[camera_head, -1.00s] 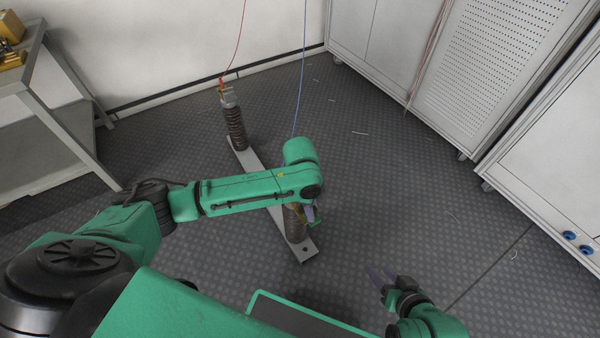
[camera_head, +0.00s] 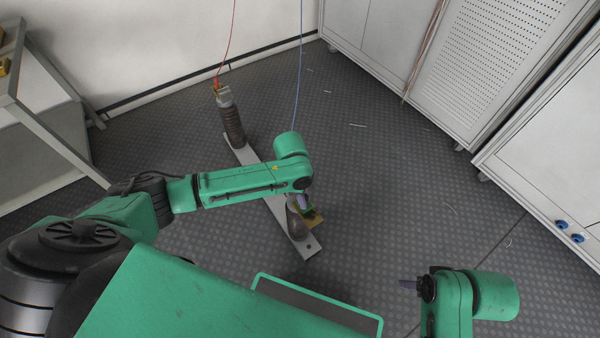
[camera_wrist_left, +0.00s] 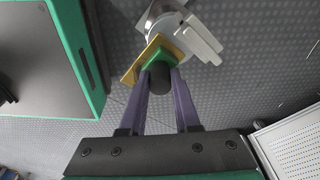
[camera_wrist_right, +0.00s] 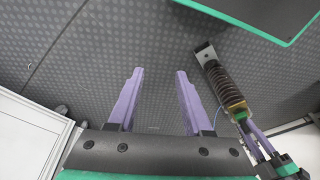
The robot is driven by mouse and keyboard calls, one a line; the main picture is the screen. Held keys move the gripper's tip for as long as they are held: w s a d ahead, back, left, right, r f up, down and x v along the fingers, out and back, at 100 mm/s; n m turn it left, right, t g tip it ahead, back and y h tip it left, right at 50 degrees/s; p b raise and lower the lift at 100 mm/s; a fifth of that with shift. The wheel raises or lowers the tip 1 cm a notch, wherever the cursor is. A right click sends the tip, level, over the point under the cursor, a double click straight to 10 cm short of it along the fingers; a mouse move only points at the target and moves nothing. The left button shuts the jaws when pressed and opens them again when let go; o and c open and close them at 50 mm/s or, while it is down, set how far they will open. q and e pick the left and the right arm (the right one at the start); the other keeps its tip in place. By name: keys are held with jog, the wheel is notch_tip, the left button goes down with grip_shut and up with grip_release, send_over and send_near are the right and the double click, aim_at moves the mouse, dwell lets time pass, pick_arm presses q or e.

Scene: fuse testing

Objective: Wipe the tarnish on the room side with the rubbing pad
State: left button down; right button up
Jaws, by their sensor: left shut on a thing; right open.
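My left gripper (camera_head: 304,203) is shut on the dark knob of the rubbing pad (camera_head: 315,218), which has a green holder and a yellow-brown plate. In the left wrist view the pad (camera_wrist_left: 133,74) is against or very close to the metal clamp (camera_wrist_left: 197,39) on top of the near insulator (camera_head: 293,224); contact is unclear. The near insulator's brown ribbed body (camera_wrist_right: 224,84) shows in the right wrist view. I cannot make out the tarnish. My right gripper (camera_head: 404,284) is open and empty, apart from the insulators, in the head view's lower right.
A far insulator (camera_head: 232,122) with a red wire stands on the same grey base bar (camera_head: 308,247). A blue wire (camera_head: 299,75) hangs down towards the near insulator. White cabinets (camera_head: 545,150) line the right, a grey table (camera_head: 45,120) stands left. Floor between insulators and cabinets is mostly clear.

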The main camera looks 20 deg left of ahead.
pick_arm(q)
jog(key=shift+w+a+r, duration=0.1)
jog(key=shift+w+a, duration=0.05)
jog(key=shift+a, duration=0.05)
jog(key=shift+r+p, duration=0.6)
jog(key=shift+r, duration=0.15)
jog(key=shift+r+p, duration=0.4)
jog(key=shift+p, duration=0.15)
jog(key=shift+r+p, duration=0.45)
jog(key=shift+p, duration=0.15)
jog(key=shift+r+p, duration=0.45)
jog(key=shift+p, duration=0.15)
jog(key=shift+r+p, duration=0.75)
jog(key=shift+p, duration=0.15)
jog(key=shift+r+p, duration=0.45)
jog(key=shift+p, duration=0.1)
jog(key=shift+r+p, duration=0.55)
jog(key=shift+p, duration=0.15)
jog(key=shift+r, duration=0.1)
pick_arm(e)
jog(key=s+d+f, duration=0.2)
jog(key=s+f, duration=0.1)
jog(key=f, duration=0.6)
jog(key=s+d+f+h, duration=0.1)
jog(key=s+f, duration=0.2)
jog(key=f, duration=0.7)
jog(key=shift+s+d+m+g, duration=0.3)
jog(key=shift+s+d+g, duration=0.1)
